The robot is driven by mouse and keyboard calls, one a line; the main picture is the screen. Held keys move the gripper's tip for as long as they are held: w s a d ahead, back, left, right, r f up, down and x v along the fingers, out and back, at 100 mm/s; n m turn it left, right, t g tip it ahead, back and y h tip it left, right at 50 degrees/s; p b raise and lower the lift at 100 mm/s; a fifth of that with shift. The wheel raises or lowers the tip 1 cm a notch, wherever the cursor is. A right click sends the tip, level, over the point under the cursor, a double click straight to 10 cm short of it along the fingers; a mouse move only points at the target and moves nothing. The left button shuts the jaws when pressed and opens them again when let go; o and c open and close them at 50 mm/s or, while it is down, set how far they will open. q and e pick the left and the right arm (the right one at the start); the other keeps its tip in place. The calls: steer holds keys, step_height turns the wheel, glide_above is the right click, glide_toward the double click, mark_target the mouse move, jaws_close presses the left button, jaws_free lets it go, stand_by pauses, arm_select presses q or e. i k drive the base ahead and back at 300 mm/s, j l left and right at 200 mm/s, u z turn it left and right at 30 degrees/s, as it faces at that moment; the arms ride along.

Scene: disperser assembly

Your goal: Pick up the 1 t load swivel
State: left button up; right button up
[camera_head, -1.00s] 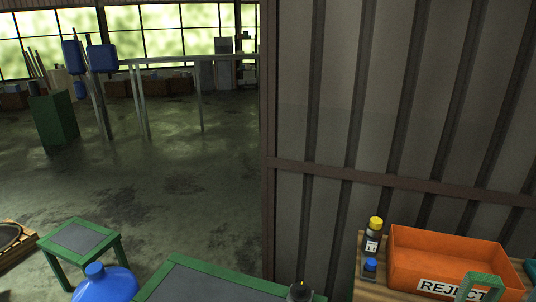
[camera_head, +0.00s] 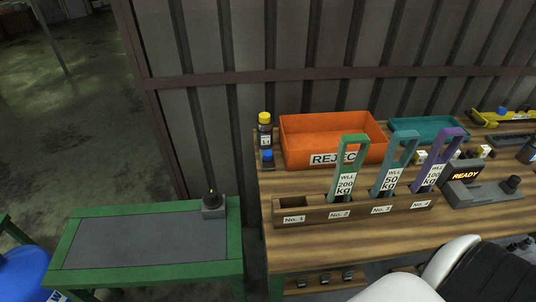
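I cannot make out anything marked 1 t in this view, so I cannot tell which item, if any, is the 1 t load swivel. A wooden rack (camera_head: 357,212) on the bench has slots labelled No. 1 to No. 4. It holds a green tag "WLL 200 kg" (camera_head: 346,182), a teal tag "WLL 50 kg" (camera_head: 391,180) and a purple tag "WLL 100 kg" (camera_head: 434,176). Slot No. 1 looks empty. White and black parts of my own body show at the bottom right, but neither gripper is in view.
An orange REJECT bin (camera_head: 333,135), a teal tray (camera_head: 428,128), bottles and a device reading READY (camera_head: 465,174) stand on the wooden bench (camera_head: 300,260). Small dark items (camera_head: 325,280) lie below. A green table (camera_head: 150,240) at left carries a grey block (camera_head: 213,205).

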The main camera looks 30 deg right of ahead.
mark_target(264, 132)
steer(key=i+j+z, duration=0.35)
steer(key=j, duration=0.25)
steer(key=j+z, duration=0.2)
steer(key=i+j+z, duration=0.2)
steer(key=j, duration=0.25)
steer(key=k, duration=0.05)
